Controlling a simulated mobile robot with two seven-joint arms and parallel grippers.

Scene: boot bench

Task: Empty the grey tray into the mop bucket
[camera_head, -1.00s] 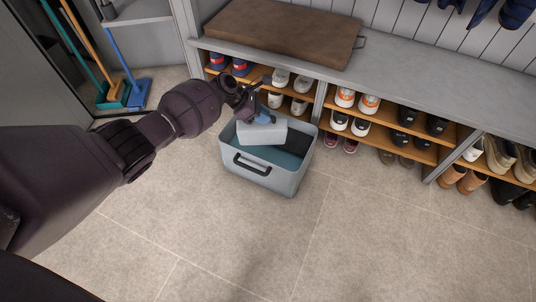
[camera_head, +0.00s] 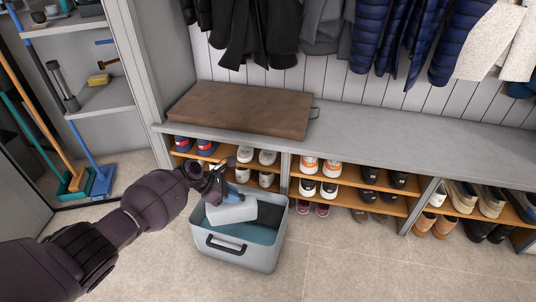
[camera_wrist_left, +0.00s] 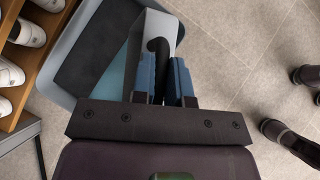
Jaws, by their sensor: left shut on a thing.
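The mop bucket (camera_head: 238,255) is a pale grey bin with a black handle, standing on the floor in front of the shoe bench. Its inside shows blue and dark areas; it also appears in the left wrist view (camera_wrist_left: 62,50). My left gripper (camera_head: 222,184) is above the bucket, shut on the light grey tray (camera_head: 232,211), which is over the bucket's opening. In the left wrist view the blue fingers (camera_wrist_left: 162,82) are closed around a dark curved handle on the tray (camera_wrist_left: 168,22). What the tray holds cannot be made out. My right gripper is out of view.
A grey bench (camera_head: 400,131) with shoes on shelves below stands right behind the bucket. A brown board (camera_head: 240,108) lies on it, and coats hang above. Brooms (camera_head: 85,170) stand in a cabinet at left. The floor (camera_head: 350,275) in front is clear.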

